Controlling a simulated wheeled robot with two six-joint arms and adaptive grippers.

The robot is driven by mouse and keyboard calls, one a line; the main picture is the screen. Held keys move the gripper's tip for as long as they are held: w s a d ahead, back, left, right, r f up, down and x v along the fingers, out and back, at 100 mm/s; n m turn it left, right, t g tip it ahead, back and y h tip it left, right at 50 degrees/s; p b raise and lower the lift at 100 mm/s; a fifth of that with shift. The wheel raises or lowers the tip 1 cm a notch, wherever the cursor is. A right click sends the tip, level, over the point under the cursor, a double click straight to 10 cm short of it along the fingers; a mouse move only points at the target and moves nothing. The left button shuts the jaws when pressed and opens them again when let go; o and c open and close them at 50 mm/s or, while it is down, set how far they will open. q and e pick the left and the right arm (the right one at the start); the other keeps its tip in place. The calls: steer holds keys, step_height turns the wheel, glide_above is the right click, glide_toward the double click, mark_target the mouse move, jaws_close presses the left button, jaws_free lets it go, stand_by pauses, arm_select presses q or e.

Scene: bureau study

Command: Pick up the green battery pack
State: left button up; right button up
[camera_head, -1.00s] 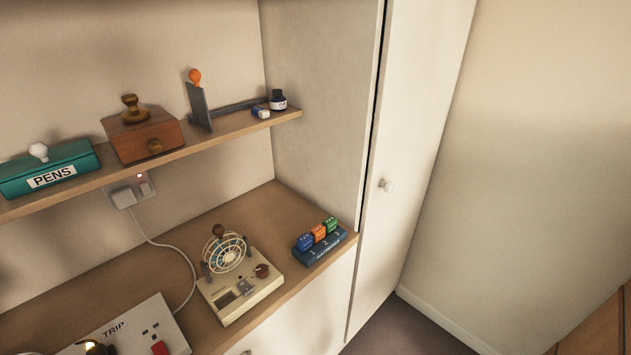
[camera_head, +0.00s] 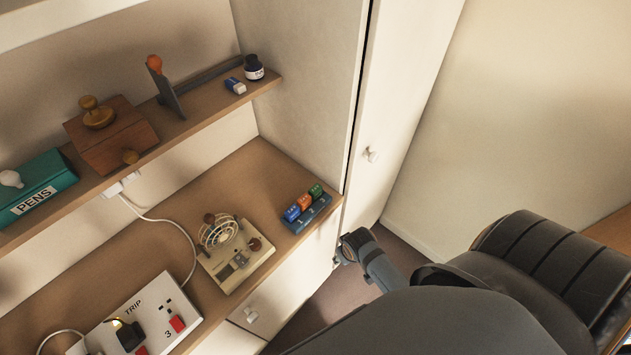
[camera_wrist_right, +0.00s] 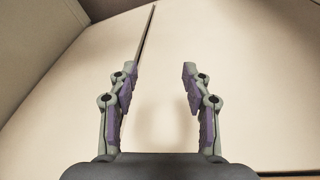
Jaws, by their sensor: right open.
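The green battery pack (camera_head: 316,191) is the rightmost of three small coloured packs in a blue holder (camera_head: 307,217) at the right end of the desk. An orange pack (camera_head: 304,202) and a blue pack (camera_head: 291,213) stand beside it. My right gripper (camera_head: 343,250) is in front of the desk's right end, below and to the right of the holder, apart from it. In the right wrist view my right gripper (camera_wrist_right: 157,85) is open and empty, facing pale panels. The battery packs do not show there. My left gripper is not in view.
A small fan device (camera_head: 236,256) stands left of the holder. A TRIP socket panel (camera_head: 140,318) lies at the front left. A shelf (camera_head: 160,148) with boxes and an ink bottle (camera_head: 254,68) overhangs the desk. A tall cupboard door (camera_head: 405,90) stands to the right.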

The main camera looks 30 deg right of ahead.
steer(key=w+a+r+m+p, duration=0.1)
steer(key=w+r+p, duration=0.1)
steer(key=r, duration=0.5)
steer(key=w+r+m+p, duration=0.1)
steer(key=w+r+p, duration=0.1)
steer(key=r, duration=0.6)
step_height(320, 180, up, 12)
steer(key=m+g+p, duration=0.2)
steer(key=m+g, duration=0.1)
steer(key=m, duration=0.9)
glide_above(314, 189)
steer(key=f, duration=0.1)
steer(key=f+b, duration=0.2)
steer(key=shift+s+a+y, duration=0.15)
steer(key=shift+s+y, duration=0.15)
steer(key=shift+y, duration=0.1)
steer(key=shift+w+f+p, duration=0.1)
steer(key=shift+f+p, duration=0.35)
steer(key=shift+f, duration=0.5)
steer(key=f+p, duration=0.1)
steer(key=f, duration=0.1)
steer(key=f+p, duration=0.1)
steer(key=f, duration=0.1)
steer(key=shift+w+d+f, duration=0.1)
steer(key=shift+d+f, duration=0.1)
steer(key=shift+f, duration=0.35)
jaws_close()
